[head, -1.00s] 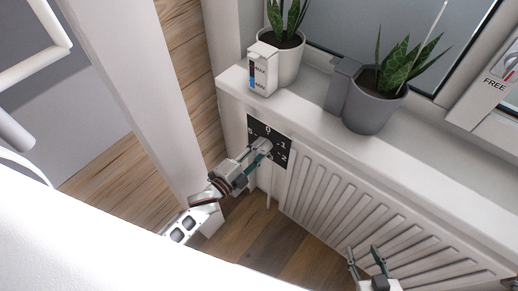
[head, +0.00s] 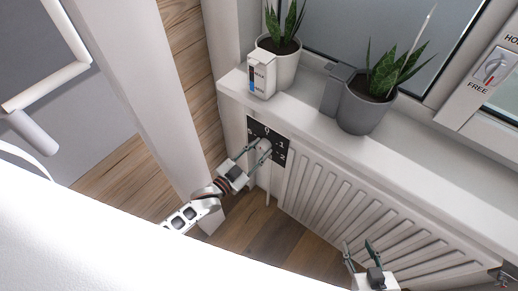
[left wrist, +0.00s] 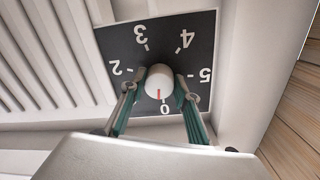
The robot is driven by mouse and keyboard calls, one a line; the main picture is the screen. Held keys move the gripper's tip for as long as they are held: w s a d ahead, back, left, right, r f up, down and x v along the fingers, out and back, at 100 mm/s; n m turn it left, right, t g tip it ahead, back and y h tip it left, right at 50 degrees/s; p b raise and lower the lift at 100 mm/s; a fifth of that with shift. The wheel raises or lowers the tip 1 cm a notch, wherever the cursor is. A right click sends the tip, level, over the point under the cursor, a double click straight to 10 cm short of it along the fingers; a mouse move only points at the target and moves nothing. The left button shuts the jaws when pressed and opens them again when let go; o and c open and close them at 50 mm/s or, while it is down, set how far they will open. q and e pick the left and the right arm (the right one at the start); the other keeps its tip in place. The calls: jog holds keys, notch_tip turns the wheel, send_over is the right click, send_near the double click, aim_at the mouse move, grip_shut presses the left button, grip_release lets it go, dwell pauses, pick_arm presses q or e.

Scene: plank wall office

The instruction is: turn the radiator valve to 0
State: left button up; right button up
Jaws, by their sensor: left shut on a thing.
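The radiator valve is a round white knob (left wrist: 159,79) with a red mark, in front of a black dial plate (left wrist: 118,42) numbered 0 to 5. In the left wrist view the red mark points down at or very near the 0. My left gripper (left wrist: 155,88) has one finger on each side of the knob and is shut on it. In the head view my left gripper (head: 259,150) covers part of the dial plate (head: 282,140). My right gripper (head: 358,245) is open and empty, in front of the radiator's lower part.
The ribbed radiator (head: 350,195) runs right from the dial under a white window sill (head: 300,105). On the sill stand a white pot (head: 283,68), a grey pot (head: 366,108) and a small MAX-marked box (head: 262,77). A white post (head: 150,90) rises left of my left arm.

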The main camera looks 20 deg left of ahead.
pick_arm(q)
jog(key=shift+n, duration=0.8)
jog(key=o, duration=1.1)
jog(key=shift+s, duration=0.1)
jog(key=v, duration=1.1)
jog(key=shift+s+a, duration=0.25)
jog(key=shift+s, duration=0.1)
